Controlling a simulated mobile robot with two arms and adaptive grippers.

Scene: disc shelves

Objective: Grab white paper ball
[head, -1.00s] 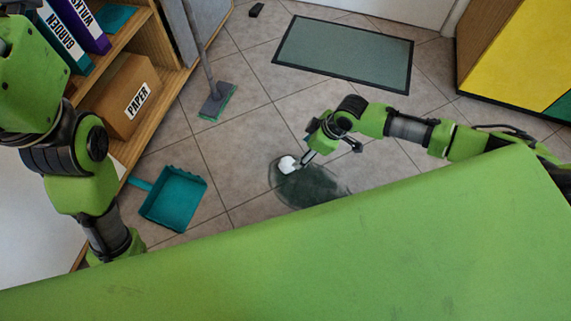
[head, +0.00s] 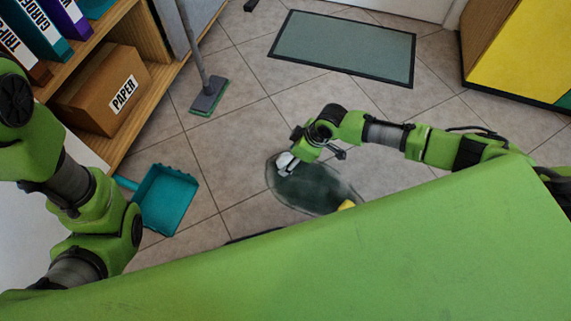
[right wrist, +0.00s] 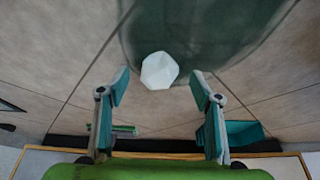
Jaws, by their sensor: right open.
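The white paper ball (head: 284,158) shows by the upper left end of a dark green oval patch on the tiled floor. In the right wrist view the white paper ball (right wrist: 159,70) is whole and faceted. My right gripper (right wrist: 160,80) is open, with one finger on each side of the ball's lower part and a gap to each. The ball is not clamped. In the head view the right gripper (head: 290,155) partly covers the ball. My left arm is at the left of the head view; its gripper is out of view.
A teal dustpan (head: 167,198) lies left of the dark green patch (head: 318,188). A broom (head: 208,97), a shelf with a paper box (head: 108,92), and a mat (head: 343,48) stand or lie farther off. A small yellow thing (head: 346,205) shows at my body's edge.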

